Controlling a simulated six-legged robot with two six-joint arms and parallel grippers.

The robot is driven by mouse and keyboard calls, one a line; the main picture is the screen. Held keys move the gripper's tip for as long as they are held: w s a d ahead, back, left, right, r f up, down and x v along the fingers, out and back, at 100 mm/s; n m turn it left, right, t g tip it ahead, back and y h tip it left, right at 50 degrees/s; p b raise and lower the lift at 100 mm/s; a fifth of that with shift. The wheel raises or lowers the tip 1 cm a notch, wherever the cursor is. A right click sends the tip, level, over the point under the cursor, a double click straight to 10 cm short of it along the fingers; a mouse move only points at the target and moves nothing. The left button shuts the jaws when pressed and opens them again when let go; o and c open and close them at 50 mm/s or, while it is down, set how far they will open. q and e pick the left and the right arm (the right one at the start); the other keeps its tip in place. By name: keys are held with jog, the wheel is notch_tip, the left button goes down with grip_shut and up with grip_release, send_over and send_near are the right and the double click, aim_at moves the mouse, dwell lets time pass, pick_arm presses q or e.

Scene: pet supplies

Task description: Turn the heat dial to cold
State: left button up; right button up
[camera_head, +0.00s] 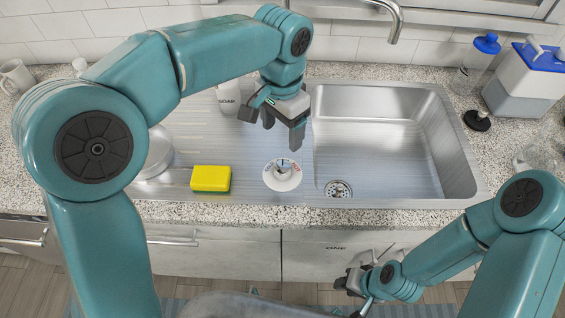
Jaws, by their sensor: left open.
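The heat dial (283,174) is a round white disc with a raised knob in its middle and small reddish marks. It lies on the steel drainboard, just left of the sink basin. The marks are too small to read, so I cannot tell its setting. My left gripper (271,125) is open and empty, pointing down above and behind the dial, apart from it. My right gripper (350,287) is low at the front, below the counter edge and away from the dial. I cannot tell whether its jaws are open.
A yellow sponge (211,179) lies left of the dial. White dishes (154,155) sit at the left, partly behind my arm. The sink basin (375,140) is empty; a faucet (396,22) hangs over its back.

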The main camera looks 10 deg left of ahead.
aim_at(282, 167)
pick_arm(q)
notch_tip(282, 167, down, 11)
jog(key=shift+f, duration=0.1)
jog(key=shift+s+f, duration=0.15)
jog(key=shift+f, duration=0.55)
jog(key=c, duration=1.1)
